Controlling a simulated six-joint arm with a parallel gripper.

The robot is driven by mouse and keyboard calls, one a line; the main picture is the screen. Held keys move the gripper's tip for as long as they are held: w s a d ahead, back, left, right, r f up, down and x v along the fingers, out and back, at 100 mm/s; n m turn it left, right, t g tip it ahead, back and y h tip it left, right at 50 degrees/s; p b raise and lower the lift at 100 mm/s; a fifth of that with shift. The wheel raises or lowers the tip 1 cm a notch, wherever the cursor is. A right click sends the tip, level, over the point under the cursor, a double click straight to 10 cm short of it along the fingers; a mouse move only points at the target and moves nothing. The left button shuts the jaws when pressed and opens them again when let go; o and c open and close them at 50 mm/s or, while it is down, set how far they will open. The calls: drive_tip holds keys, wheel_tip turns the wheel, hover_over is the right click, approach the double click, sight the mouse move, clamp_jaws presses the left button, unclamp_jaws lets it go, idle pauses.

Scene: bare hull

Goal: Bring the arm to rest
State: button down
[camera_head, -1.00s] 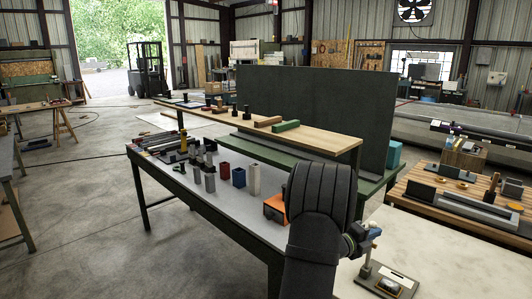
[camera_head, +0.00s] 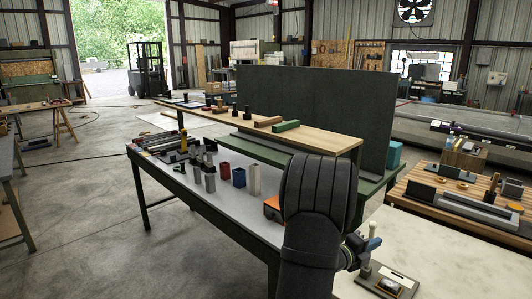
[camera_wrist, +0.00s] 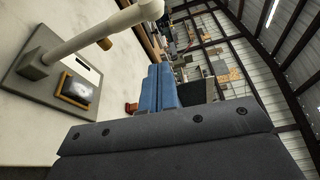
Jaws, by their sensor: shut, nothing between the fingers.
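My gripper (camera_wrist: 160,88) shows in the wrist view as two blue fingers lying against each other, shut with nothing between them. In the head view my thick dark arm stands in front at the lower middle and hides most of the gripper. A stand (camera_wrist: 45,72) with a grey base and a pale post fills the left of the wrist view, close beside the fingers. The stand's base also shows in the head view (camera_head: 400,276), on a pale table right of my arm. I cannot tell the exact gap between gripper and post.
A grey-topped bench (camera_head: 215,215) with several small blocks and cups lies left of my arm. An orange box (camera_head: 271,207) is partly hidden by my arm. A wooden shelf (camera_head: 325,141) and a dark panel (camera_head: 315,105) stand behind. The pale table (camera_head: 430,245) has free room right of the stand.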

drive_tip(key=w+d, duration=0.2)
drive_tip(key=w, duration=0.3)
drive_tip(key=s+d+f+m+y, duration=0.1)
drive_tip(key=s+d+f+m, duration=0.2)
drive_tip(key=f, duration=0.1)
drive_tip(key=s+d+f+m+y, duration=0.2)
drive_tip(key=s+d+f+m, duration=0.1)
drive_tip(key=f, duration=0.1)
drive_tip(key=s+d+f+m+y, duration=0.1)
drive_tip(key=s+d+f+m, duration=0.2)
drive_tip(key=s+d+f, duration=0.1)
drive_tip(key=shift+s+d+f+m+t, duration=0.1)
drive_tip(key=shift+f+m+t, duration=0.1)
drive_tip(key=shift+m+t, duration=0.1)
drive_tip(key=shift+s+d+f+m+t+y, duration=0.1)
drive_tip(key=shift+f+m+t+y, duration=0.45)
drive_tip(key=shift+f+m, duration=0.35)
drive_tip(key=shift+r, duration=0.1)
